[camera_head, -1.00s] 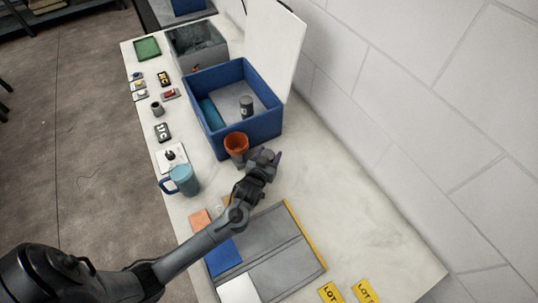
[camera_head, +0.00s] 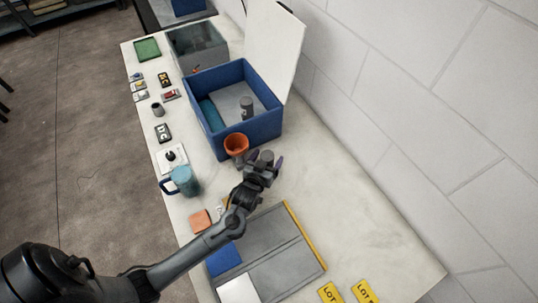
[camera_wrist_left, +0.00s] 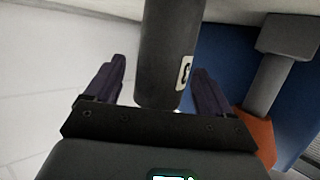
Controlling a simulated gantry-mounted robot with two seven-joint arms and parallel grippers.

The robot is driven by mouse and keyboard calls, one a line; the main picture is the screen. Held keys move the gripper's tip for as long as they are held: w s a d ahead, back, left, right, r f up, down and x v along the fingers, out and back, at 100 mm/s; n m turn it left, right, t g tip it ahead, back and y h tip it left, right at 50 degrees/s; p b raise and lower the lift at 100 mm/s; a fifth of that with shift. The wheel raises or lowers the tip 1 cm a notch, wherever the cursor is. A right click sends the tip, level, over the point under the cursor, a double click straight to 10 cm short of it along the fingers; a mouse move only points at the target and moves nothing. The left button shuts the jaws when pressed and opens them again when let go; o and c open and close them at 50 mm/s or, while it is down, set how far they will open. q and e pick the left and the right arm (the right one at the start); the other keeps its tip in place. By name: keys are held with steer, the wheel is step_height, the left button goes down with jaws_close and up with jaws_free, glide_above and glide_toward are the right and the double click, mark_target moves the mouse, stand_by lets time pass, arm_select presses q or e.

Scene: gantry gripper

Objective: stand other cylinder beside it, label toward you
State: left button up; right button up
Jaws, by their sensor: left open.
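A dark grey cylinder (camera_head: 246,107) stands upright inside the blue box (camera_head: 262,130). Another dark grey cylinder (camera_wrist_left: 170,50) is between the fingers of my left gripper (camera_wrist_left: 160,88) in the left wrist view; a white label with a dark mark shows on its right side. The left gripper (camera_head: 264,166) is open around this cylinder, with a visible gap at the left finger. In the head view the cylinder's grey top (camera_head: 267,156) shows between the fingers, just right of the orange cup (camera_head: 236,146). Its base is hidden there. My right gripper is not in view.
A teal mug (camera_head: 184,181) stands left of the arm. A grey tray (camera_head: 275,250) with a blue panel lies below the gripper. Yellow lot tags (camera_head: 331,293) lie at the front. The box's white lid (camera_head: 274,45) stands open. The counter right of the gripper is clear.

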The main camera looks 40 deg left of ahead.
arm_select(q)
steer(key=s+d+m+g+h, duration=0.1)
steer(key=s+d, duration=0.2)
steer(key=s, duration=0.2)
steer(key=s+d+r+m+g+h, duration=0.1)
steer(key=s+d+g+h, duration=0.1)
steer(key=s, duration=0.4)
steer(key=s+d+r+m+g+h+p, duration=0.1)
steer(key=s+d+g, duration=0.1)
steer(key=s, duration=0.3)
steer(key=shift+s+d+h, duration=0.3)
steer(key=shift+s+d, duration=0.05)
steer(key=shift+d, duration=0.45)
steer(key=s+r+m+g, duration=0.1)
steer(key=s+g, duration=0.4)
steer(key=s, duration=0.5)
steer(key=shift+d+r+m, duration=0.4)
steer(key=shift+m, duration=0.4)
steer(key=shift+w, duration=0.1)
